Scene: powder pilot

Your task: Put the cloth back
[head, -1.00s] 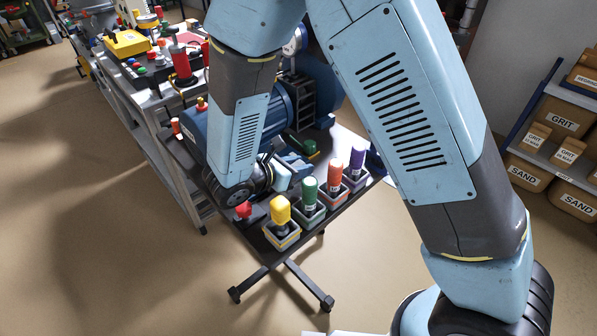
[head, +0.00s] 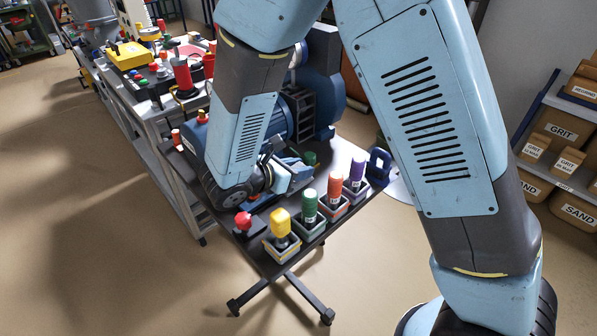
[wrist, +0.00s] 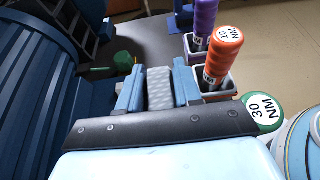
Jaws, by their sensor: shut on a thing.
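My gripper (wrist: 159,80) shows in the wrist view with its two blue fingers closed on a pale grey, textured piece, which looks like the cloth (wrist: 160,92). In the head view my gripper (head: 289,174) is above the dark cart top (head: 262,256), between the blue motor and the row of handled tools. The cloth's lower end and any contact with the cart are hidden.
Handled tools stand in small holders along the cart edge: yellow (head: 281,222), green (head: 309,205), orange (head: 335,188) and purple (head: 357,170). A red button (head: 243,221) sits at the near corner. A large blue motor (head: 325,75) stands behind. Box shelves (head: 575,100) are at right.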

